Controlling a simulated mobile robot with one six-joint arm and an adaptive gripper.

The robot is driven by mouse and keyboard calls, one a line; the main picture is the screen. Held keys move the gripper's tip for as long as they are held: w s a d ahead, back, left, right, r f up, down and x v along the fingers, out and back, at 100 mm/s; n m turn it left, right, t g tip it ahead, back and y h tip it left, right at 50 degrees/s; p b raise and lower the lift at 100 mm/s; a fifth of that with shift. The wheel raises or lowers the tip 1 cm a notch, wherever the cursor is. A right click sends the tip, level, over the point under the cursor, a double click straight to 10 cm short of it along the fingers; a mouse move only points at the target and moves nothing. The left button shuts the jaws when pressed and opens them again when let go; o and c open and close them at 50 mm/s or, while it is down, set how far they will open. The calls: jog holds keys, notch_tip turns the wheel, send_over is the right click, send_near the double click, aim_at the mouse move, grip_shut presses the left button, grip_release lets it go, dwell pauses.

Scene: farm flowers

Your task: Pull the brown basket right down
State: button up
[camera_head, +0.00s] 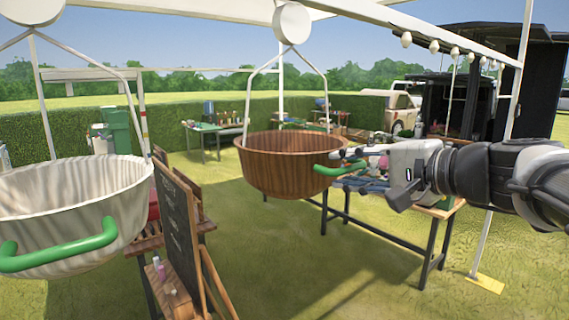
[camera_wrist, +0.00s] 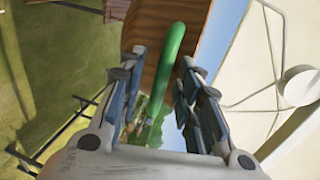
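The brown wooden basket (camera_head: 280,165) hangs level from a white frame in the middle of the head view. Its green handle (camera_head: 326,171) sticks out on its right side. My gripper (camera_head: 345,158) reaches in from the right, with its fingertips at this handle. In the wrist view the brown basket (camera_wrist: 160,45) is straight ahead, and the green handle (camera_wrist: 177,42) runs between the two spread fingers of my gripper (camera_wrist: 162,68). The fingers look open, with gaps beside the handle. Part of the handle is hidden behind the fingers in the head view.
A pale basket (camera_head: 75,200) with a green handle hangs at the left. A chalkboard (camera_head: 176,232) stands below between the baskets. A table (camera_head: 385,238) with items is under my gripper. A white post (camera_head: 482,243) stands at the right. Open grass lies below the brown basket.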

jog(key=shift+w+a, duration=0.15)
jog(key=shift+w, duration=0.1)
jog(key=shift+s+d, duration=0.2)
jog(key=shift+s, duration=0.15)
jog(key=shift+w, duration=0.1)
grip_shut()
